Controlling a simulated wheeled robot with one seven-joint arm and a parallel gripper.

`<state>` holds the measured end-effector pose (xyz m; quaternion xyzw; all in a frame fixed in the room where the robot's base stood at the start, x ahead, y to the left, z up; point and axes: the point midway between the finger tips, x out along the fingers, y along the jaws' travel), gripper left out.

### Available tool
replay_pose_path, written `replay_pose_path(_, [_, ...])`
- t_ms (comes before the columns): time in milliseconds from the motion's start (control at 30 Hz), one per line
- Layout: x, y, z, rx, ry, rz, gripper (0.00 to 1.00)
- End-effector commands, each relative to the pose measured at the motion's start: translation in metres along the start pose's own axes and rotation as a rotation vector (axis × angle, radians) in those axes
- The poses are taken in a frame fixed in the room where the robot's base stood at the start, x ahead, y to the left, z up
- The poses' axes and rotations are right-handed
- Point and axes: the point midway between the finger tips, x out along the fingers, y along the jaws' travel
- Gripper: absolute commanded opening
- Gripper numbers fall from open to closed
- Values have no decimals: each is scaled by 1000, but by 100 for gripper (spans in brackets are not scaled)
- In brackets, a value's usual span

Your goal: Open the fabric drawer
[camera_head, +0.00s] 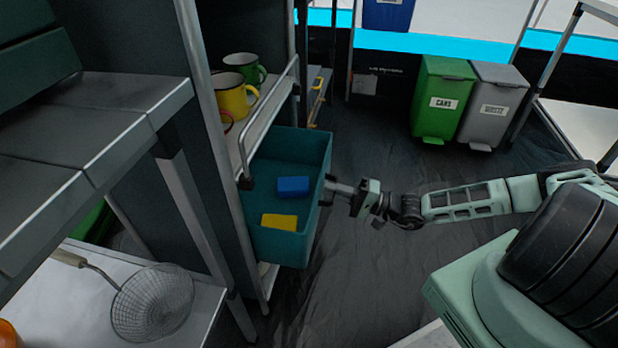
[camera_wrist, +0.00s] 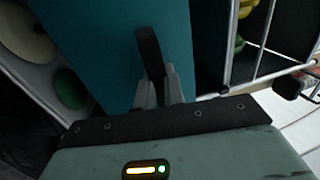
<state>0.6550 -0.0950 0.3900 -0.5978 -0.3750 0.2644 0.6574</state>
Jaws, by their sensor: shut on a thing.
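The teal fabric drawer (camera_head: 270,225) sticks out of a metal shelf unit in the head view, with its open top showing. A blue block (camera_head: 293,186) and a yellow block (camera_head: 279,221) lie inside it. My gripper (camera_head: 331,188) is at the drawer's front face, on its right side in the picture. In the wrist view the teal front (camera_wrist: 105,45) fills the middle, and a dark strap handle (camera_wrist: 150,52) runs down between my fingers (camera_wrist: 159,88). My gripper is shut on this handle.
A yellow mug (camera_head: 233,98) and a green mug (camera_head: 243,68) stand on the shelf above the drawer. A wire strainer (camera_head: 152,302) lies on a lower surface at left. Green (camera_head: 441,98) and grey (camera_head: 490,103) bins stand at the back. The dark floor right of the drawer is clear.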

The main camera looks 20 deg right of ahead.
Motion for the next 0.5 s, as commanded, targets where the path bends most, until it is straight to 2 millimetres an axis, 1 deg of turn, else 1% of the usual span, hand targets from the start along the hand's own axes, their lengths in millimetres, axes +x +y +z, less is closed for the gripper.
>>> replay_pose_path(33, [-14,-5,-1,-2,4,3,0])
replay_pose_path(200, [-52,-11,-1,-1,3,3,0])
replay_pose_path(400, [-84,-15,0,-1,2,3,0])
replay_pose_path(500, [-94,-17,0,0,1,2,0])
